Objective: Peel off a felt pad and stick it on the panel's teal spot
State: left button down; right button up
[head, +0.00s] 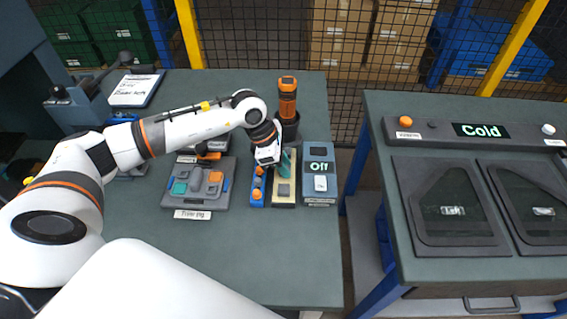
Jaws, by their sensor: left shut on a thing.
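My left gripper (284,168) points down over the far part of a cream strip (284,204) on the left workbench. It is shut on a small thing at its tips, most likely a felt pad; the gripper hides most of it. A dark green shape shows beside the fingers. A grey square pad (283,190) lies on the strip nearer to me. On the right bench are two dark panels with windows, a left one (424,235) and a right one (507,228). I make out no teal spot on them. My right gripper is not in view.
A grey box reading "Off" (319,168) stands right of the strip, a blue block with orange knobs (257,190) left of it. An orange-handled tool (287,97) stands behind. A jig tray (194,203) holds teal and orange pieces. A gap separates the benches.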

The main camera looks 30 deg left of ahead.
pick_arm(q)
jog(key=shift+r, duration=0.2)
dwell(0.5)
jog(key=shift+r+p, duration=0.4)
jog(key=shift+r, duration=0.15)
jog(key=shift+r+p, duration=1.05)
jog(key=shift+r, duration=1.35)
